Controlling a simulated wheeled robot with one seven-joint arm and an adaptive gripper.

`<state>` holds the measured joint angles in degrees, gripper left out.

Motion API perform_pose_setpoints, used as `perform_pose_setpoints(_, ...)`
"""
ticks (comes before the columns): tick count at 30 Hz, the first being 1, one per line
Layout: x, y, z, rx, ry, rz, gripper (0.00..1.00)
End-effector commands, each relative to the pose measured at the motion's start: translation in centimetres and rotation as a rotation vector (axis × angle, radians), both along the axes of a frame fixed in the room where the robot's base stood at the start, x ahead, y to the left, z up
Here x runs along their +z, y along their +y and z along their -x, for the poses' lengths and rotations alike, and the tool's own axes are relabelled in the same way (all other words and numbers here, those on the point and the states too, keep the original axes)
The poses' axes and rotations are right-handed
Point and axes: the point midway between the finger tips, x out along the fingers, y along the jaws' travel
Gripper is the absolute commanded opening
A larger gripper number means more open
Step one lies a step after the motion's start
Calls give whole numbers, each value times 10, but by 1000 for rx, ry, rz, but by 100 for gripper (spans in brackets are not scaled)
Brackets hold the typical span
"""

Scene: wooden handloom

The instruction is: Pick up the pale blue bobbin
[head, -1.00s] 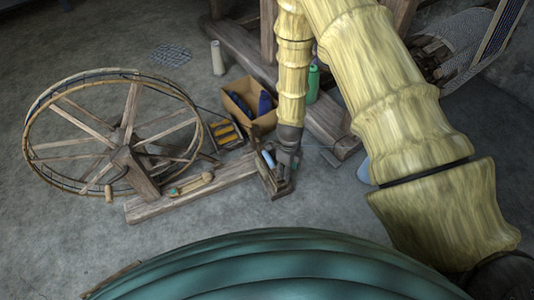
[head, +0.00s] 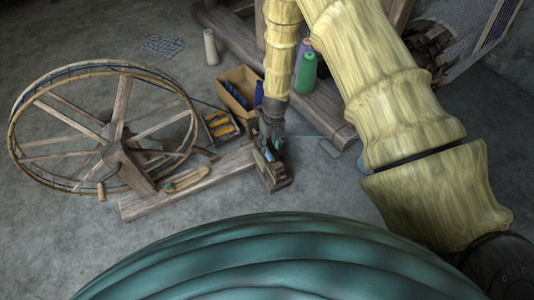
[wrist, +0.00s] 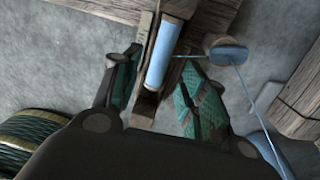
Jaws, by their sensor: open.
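The pale blue bobbin (wrist: 163,52) sits in a narrow wooden holder at the end of the spinning wheel's base, seen in the wrist view. In the head view it is a small pale patch (head: 268,154), partly covered by my gripper (head: 272,138). My gripper also shows in the wrist view (wrist: 163,68), with teal-padded fingers apart. One finger is on each side of the bobbin, with no clear contact. The bobbin's lower end and the depth between it and the fingertips are hard to judge.
The spoked wheel (head: 108,133) stands left, its wooden base (head: 150,203) bearing a shuttle (head: 187,180). A cardboard box (head: 225,94), a tray of yellow bobbins (head: 221,125) and a green cone (head: 305,74) stand close behind. A blue thread runs by a blue-grey piece (wrist: 228,54).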

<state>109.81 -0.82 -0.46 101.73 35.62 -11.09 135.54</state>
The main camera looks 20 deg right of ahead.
Motion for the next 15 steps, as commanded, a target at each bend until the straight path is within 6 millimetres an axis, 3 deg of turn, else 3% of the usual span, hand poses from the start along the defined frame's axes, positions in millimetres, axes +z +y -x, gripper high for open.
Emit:
perform_pose_setpoints(5, -10, 0, 0, 1, 0, 0, 43)
perform_pose_setpoints(15, -48, 3, 1, 1, -1, 1, 43)
